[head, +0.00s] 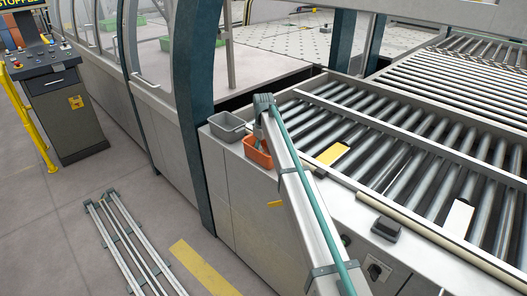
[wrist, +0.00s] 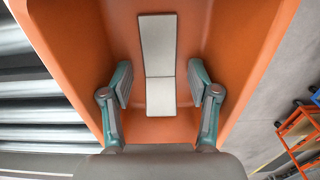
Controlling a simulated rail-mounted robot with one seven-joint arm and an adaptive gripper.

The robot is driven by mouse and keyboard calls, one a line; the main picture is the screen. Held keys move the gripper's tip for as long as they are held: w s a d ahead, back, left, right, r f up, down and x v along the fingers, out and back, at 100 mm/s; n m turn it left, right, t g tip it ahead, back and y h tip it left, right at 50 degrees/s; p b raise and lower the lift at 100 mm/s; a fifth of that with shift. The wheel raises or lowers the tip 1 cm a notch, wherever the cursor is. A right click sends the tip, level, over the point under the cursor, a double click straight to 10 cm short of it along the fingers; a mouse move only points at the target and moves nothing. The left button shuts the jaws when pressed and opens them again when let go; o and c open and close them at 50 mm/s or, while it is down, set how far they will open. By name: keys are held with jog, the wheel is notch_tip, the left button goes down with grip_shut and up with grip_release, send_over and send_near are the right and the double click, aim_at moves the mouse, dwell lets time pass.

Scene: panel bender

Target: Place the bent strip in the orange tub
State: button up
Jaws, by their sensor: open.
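The orange tub (head: 258,153) stands on the machine's ledge in the head view, partly hidden by my arm. In the wrist view the orange tub (wrist: 235,40) fills the middle. The bent strip (wrist: 158,60) is pale and lies inside the tub, with a crease across it. My gripper (wrist: 160,88) is over the tub with its two fingers apart, one on each side of the strip's lower part and not touching it.
A grey tub (head: 227,126) stands just left of the orange one. The roller table (head: 400,140) lies to the right, with a yellow piece (head: 333,153) and a white piece (head: 458,217) on it. A small dark box (head: 386,228) sits on the near ledge.

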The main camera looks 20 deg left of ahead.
notch_tip(320, 180, up, 12)
jog(key=b, duration=0.3)
jog(key=shift+r, duration=0.2)
dwell(0.4)
